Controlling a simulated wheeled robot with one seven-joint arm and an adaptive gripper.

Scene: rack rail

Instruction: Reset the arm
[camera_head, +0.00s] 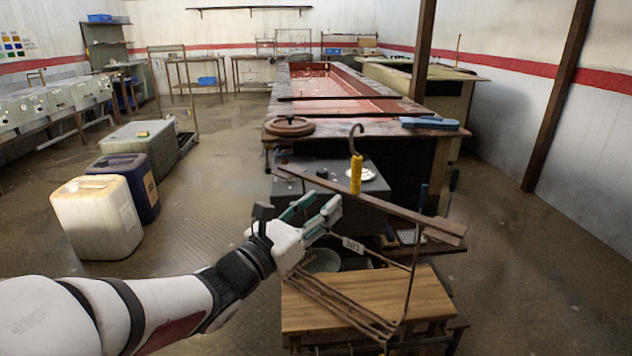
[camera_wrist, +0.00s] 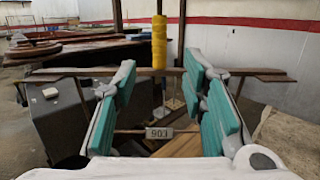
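My gripper (camera_head: 318,212) is left of the wooden rail (camera_head: 395,212) in the head view, near its left half. In the wrist view my gripper (camera_wrist: 159,75) has its two teal-padded fingers spread wide, with nothing between them. The rail also shows in the wrist view (camera_wrist: 262,73), running across beyond the fingers. A yellow-handled hook (camera_head: 356,175) is upright at the rail, its dark curved end on top. Its yellow handle (camera_wrist: 159,42) is ahead of the finger gap in the wrist view. I cannot tell how the hook is supported.
A numbered tag (camera_head: 353,245) is on the rack below the rail. A wooden bench top (camera_head: 425,300) lies under it. A long red-topped table (camera_head: 335,88) stands behind. White (camera_head: 98,220) and blue (camera_head: 140,190) canisters stand left. The floor between canisters and rack is clear.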

